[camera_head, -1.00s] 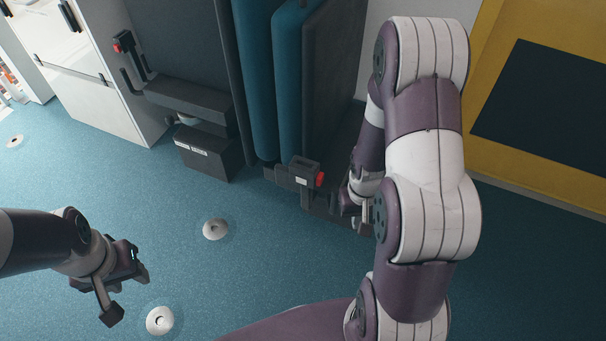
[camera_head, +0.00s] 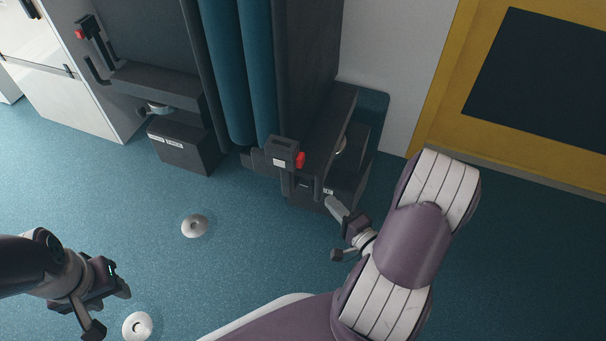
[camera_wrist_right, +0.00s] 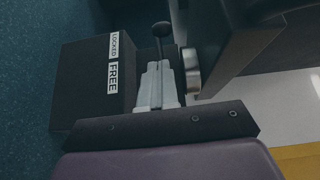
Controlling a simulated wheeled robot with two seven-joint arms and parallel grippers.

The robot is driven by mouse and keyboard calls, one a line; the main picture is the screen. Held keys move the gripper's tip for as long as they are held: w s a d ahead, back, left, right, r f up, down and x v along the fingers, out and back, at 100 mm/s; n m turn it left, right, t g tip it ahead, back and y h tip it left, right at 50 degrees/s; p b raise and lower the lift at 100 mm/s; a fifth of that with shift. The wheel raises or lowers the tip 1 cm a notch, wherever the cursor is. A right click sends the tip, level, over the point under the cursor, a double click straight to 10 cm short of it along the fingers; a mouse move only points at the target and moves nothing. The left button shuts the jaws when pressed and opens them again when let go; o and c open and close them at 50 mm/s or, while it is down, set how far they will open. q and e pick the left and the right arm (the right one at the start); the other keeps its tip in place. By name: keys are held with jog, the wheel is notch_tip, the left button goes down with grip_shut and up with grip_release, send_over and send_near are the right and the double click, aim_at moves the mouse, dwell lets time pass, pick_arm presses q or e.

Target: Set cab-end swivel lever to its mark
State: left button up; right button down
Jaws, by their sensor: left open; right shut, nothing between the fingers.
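In the right wrist view, a dark lever with a round knob (camera_wrist_right: 162,31) stands just beyond my right gripper (camera_wrist_right: 157,68). The gripper is shut and empty. Contact between its fingertips and the lever cannot be told. The lever's lower part is hidden by the fingers. The dark swivel box (camera_wrist_right: 85,85) is left of it, with a LOCKED label (camera_wrist_right: 115,46) and a FREE label (camera_wrist_right: 113,84); the knob is nearer LOCKED. In the head view my right gripper (camera_head: 334,205) is in front of the right seat's base (camera_head: 305,195). My left gripper (camera_head: 110,309) is open and empty over the floor.
A red-buttoned bracket (camera_head: 284,154) juts out above the right base. Another folded seat (camera_head: 160,90) has a labelled box (camera_head: 182,146) below it. Floor discs (camera_head: 194,226) dot the open blue floor. A yellow-framed panel (camera_head: 540,90) stands at right.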

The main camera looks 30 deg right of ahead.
jog(key=w+a+b, duration=0.1)
jog(key=w+b, duration=0.6)
jog(key=w, duration=0.6)
jog(key=shift+w+a+r, duration=0.15)
jog(key=shift+w+a, duration=0.2)
jog(key=shift+w, duration=0.05)
jog(key=shift+w+a+p, duration=0.25)
jog(key=shift+w+p, duration=0.4)
jog(key=shift+w, duration=0.6)
